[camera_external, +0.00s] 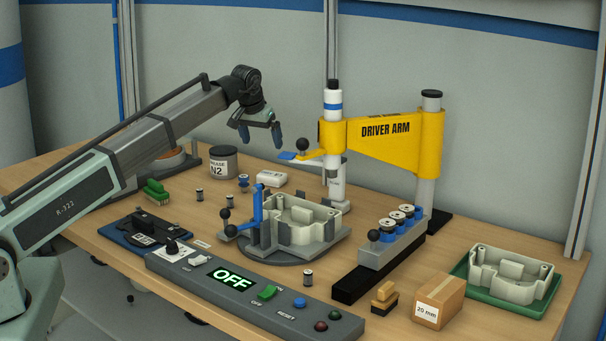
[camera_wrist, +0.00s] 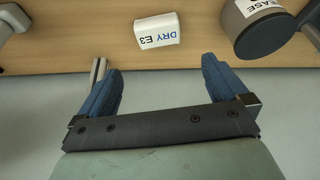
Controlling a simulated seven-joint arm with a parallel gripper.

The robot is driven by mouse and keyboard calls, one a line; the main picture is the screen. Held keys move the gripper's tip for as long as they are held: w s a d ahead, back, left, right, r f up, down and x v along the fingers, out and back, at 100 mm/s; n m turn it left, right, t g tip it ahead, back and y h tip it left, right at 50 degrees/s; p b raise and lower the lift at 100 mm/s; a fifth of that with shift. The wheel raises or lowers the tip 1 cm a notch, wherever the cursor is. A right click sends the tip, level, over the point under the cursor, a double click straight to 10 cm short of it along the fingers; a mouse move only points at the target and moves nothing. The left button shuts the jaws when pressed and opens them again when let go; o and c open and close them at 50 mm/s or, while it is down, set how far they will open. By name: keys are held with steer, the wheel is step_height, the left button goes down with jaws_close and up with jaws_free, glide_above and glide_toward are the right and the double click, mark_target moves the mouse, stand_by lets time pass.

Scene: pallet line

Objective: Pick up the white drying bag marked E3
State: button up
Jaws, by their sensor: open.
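The white drying bag (camera_external: 271,179) is a small white block lying on the bench, behind the central fixture. In the wrist view the bag (camera_wrist: 157,32) shows the print "DRY E3", just beyond my fingertips and roughly between them in picture width. My gripper (camera_external: 261,139) has blue fingers spread apart with nothing between them. It hangs above the bench, over the area around the bag, with a clear gap in height. The open fingers also show in the wrist view (camera_wrist: 162,70).
A grey grease tin marked N2 (camera_external: 222,163) stands left of the bag; it also shows at right in the wrist view (camera_wrist: 262,35). The yellow driver arm (camera_external: 385,142) and its post stand to the right. A fixture with a pale housing (camera_external: 300,222) lies in front.

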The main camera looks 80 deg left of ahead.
mark_target(272, 174)
steer(key=x, duration=1.2)
steer(key=shift+w+f, duration=0.2)
steer(key=shift+f, duration=0.2)
steer(key=shift+c, duration=0.2)
steer(key=c, duration=0.7)
steer(key=shift+c, duration=0.2)
steer(key=shift+r, duration=0.1)
